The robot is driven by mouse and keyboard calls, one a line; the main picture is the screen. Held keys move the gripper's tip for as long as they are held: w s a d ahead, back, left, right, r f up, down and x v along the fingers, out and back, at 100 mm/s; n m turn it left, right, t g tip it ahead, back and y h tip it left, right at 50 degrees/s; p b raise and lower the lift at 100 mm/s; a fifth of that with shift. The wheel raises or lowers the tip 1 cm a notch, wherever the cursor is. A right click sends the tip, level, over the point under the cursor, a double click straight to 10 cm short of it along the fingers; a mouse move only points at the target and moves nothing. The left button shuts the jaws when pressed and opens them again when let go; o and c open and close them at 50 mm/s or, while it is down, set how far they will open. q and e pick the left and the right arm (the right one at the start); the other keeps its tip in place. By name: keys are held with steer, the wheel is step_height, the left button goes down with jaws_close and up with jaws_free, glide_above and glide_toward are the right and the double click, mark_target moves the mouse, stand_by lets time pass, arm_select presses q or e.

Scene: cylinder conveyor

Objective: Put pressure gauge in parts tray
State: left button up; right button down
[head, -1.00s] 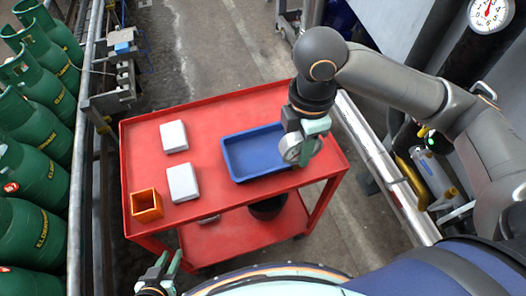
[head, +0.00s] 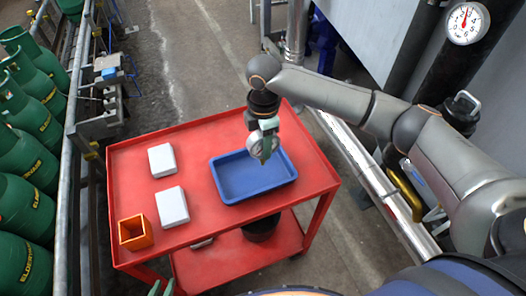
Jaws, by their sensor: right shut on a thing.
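The pressure gauge (head: 257,147), a round pale dial, is in my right gripper (head: 266,152), which is shut on it. The gripper points down over the far right part of the blue parts tray (head: 237,194). I cannot tell whether the gauge touches the tray floor. The tray lies on the top of the red cart (head: 195,238), and the part of it that shows is empty. Only the tips of my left gripper (head: 161,288) show at the bottom edge; their opening is cut off.
Two white boxes (head: 162,160) (head: 172,206) and an orange open box (head: 136,233) stand on the cart's left side. A black bin (head: 261,228) is on the lower shelf. Green cylinders (head: 32,203) line the left. Another gauge (head: 468,23) hangs at the top right.

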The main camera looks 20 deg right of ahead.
steer(key=shift+w+f, duration=0.2)
steer(key=shift+f, duration=1.6)
steer(key=shift+f, duration=0.15)
steer(key=c, duration=0.5)
jaws_free()
step_height(320, 180, up, 12)
steer(key=shift+r, duration=0.15)
